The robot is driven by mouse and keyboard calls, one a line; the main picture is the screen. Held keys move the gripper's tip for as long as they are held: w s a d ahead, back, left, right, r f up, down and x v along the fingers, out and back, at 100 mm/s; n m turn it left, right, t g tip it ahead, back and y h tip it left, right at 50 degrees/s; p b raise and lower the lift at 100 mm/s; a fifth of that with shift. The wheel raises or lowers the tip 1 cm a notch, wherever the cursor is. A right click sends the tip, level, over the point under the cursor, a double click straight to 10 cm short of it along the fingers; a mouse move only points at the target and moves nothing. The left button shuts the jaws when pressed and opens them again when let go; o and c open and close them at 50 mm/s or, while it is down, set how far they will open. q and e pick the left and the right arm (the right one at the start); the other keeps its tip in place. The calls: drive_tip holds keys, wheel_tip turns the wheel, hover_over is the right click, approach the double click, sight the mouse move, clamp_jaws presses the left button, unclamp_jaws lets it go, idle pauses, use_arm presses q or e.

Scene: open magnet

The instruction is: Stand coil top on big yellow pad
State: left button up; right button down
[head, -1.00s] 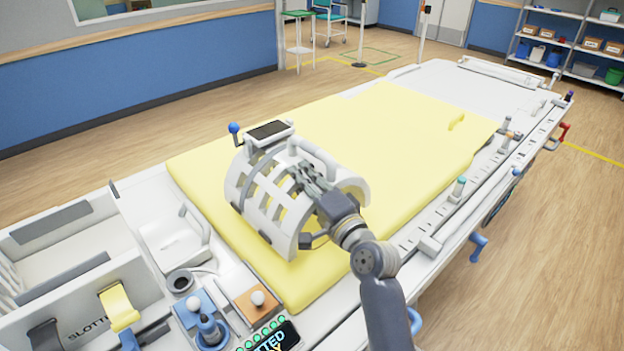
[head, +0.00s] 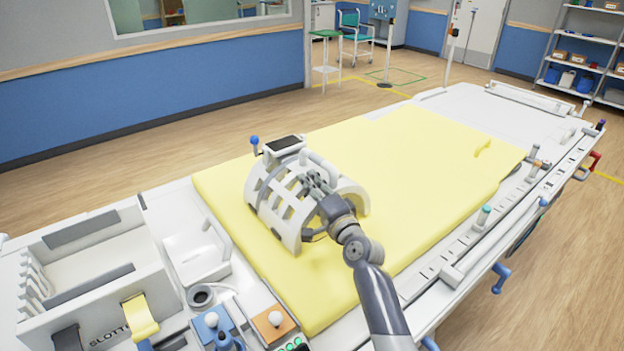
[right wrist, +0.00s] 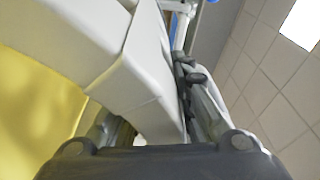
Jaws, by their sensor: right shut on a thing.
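The coil top (head: 284,203) is a white, arched, slotted shell with a dark-screened box and a blue knob on top. In the head view it is upright over the near left part of the big yellow pad (head: 420,165). Its lower edge seems to be at the pad, but I cannot tell whether it touches. My right gripper (head: 316,184) is shut on the coil top, at its upper right side. In the right wrist view, white coil parts (right wrist: 140,75) fill the space before the fingers, with yellow pad at left. My left gripper is not in view.
A white slotted holder (head: 100,265) with a yellow strap stands at lower left. A blue block (head: 212,322) and an orange block (head: 273,325) with white balls are beside the pad. A rail with pegs (head: 484,215) runs along the right edge.

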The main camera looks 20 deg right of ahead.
drive_tip(key=shift+w+d+f, duration=0.1)
drive_tip(key=shift+f, duration=0.1)
drive_tip(key=c, duration=1.4)
unclamp_jaws()
drive_tip(key=shift+s+f, duration=0.2)
drive_tip(key=shift+s+f, duration=0.15)
drive_tip(key=shift+s, duration=0.3)
drive_tip(key=b+v, duration=0.1)
drive_tip(key=v, duration=1)
